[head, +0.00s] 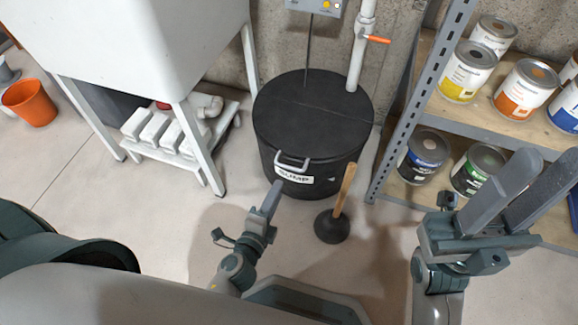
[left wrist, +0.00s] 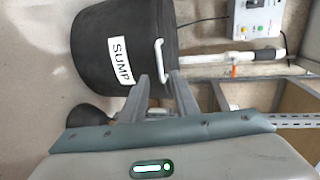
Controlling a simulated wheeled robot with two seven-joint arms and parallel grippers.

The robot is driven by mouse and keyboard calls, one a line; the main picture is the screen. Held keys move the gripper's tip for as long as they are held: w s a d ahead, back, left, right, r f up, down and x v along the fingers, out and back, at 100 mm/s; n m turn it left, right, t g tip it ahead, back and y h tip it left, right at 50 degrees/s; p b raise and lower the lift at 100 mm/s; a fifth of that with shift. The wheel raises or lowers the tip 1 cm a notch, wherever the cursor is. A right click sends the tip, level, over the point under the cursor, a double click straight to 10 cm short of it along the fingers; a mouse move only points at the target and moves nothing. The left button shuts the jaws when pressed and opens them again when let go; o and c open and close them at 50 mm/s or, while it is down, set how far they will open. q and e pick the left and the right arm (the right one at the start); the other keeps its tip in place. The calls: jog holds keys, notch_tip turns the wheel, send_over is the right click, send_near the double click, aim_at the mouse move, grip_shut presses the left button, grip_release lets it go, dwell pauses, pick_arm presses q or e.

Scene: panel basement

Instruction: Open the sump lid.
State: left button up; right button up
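The sump is a round black tub (head: 310,178) with a flat black lid (head: 310,110), which lies closed on it. A pale bar handle (head: 293,163) sits at the lid's front edge, above a white SUMP label (head: 294,176). The handle also shows in the left wrist view (left wrist: 160,60), just beyond and between my left fingertips. My left gripper (left wrist: 160,76) is open and empty, its fingers apart; in the head view it (head: 276,185) is just in front of the handle. My right gripper (head: 547,165) is open and empty at the right, in front of the shelf.
A plunger (head: 332,226) with a wooden handle stands on the floor right of my left gripper. A metal shelf (head: 411,95) with paint cans is at the right. A white tub on legs (head: 150,40) is at the left. A white pipe (head: 360,50) rises behind the lid.

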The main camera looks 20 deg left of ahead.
aim_at(289, 167)
pick_arm(q)
jog(key=b+x, duration=0.1)
jog(key=x, duration=1)
jog(key=shift+w, duration=0.2)
jog(key=shift+c, duration=0.7)
grip_shut()
